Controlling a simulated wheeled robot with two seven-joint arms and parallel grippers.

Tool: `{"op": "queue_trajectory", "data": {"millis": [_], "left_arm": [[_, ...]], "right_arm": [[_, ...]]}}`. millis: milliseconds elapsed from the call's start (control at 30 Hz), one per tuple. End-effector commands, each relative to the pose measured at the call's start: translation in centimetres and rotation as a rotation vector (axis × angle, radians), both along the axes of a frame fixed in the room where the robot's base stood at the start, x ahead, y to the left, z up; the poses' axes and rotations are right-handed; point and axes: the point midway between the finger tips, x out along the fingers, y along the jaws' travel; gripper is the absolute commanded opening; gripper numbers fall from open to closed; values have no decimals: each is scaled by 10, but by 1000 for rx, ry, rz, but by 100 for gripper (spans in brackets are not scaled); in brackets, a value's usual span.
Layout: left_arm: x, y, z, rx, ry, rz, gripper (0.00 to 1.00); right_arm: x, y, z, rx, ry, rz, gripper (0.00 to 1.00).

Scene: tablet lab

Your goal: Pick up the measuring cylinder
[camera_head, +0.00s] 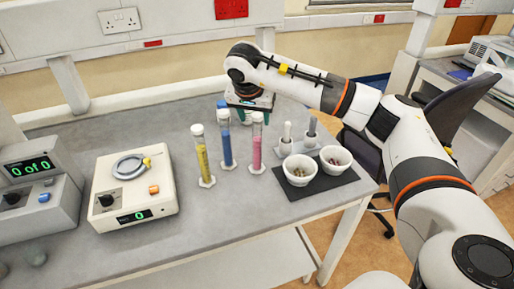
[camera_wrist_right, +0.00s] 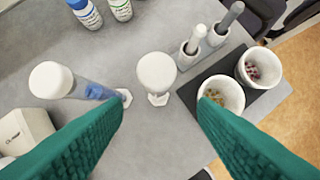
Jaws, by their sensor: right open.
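Three slim measuring cylinders with white caps and white feet stand upright on the grey bench: a yellow one (camera_head: 202,157), a blue one (camera_head: 226,148) and a pink one (camera_head: 256,146). My right gripper (camera_head: 250,101) is over the bench behind the blue and pink cylinders, its fingers partly hidden. In the right wrist view the right gripper (camera_wrist_right: 162,110) is open and empty, its green fingers wide apart. Ahead of the gap is a white-capped cylinder (camera_wrist_right: 156,73), its contents hidden under the cap. The blue cylinder (camera_wrist_right: 92,91) is left of it. My left gripper is not in view.
Two white bowls (camera_head: 300,172) sit on a dark mat (camera_head: 318,191) right of the cylinders, with pestles (camera_head: 286,139) in a holder behind. A stirrer-like device (camera_head: 133,190) stands left. Bottles (camera_wrist_right: 84,13) show beyond the cylinders in the wrist view.

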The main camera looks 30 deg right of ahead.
Motion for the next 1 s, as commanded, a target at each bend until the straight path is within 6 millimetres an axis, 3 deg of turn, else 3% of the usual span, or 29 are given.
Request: {"op": "queue_trajectory", "data": {"millis": [633,933,1000], "left_arm": [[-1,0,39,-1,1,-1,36],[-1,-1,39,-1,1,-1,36],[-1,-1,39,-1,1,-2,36]], "right_arm": [[24,-23,-69,4,1,-1,53],[26,-25,-77,5,-2,2,53],[26,-25,-77,5,-2,1,45]]}}
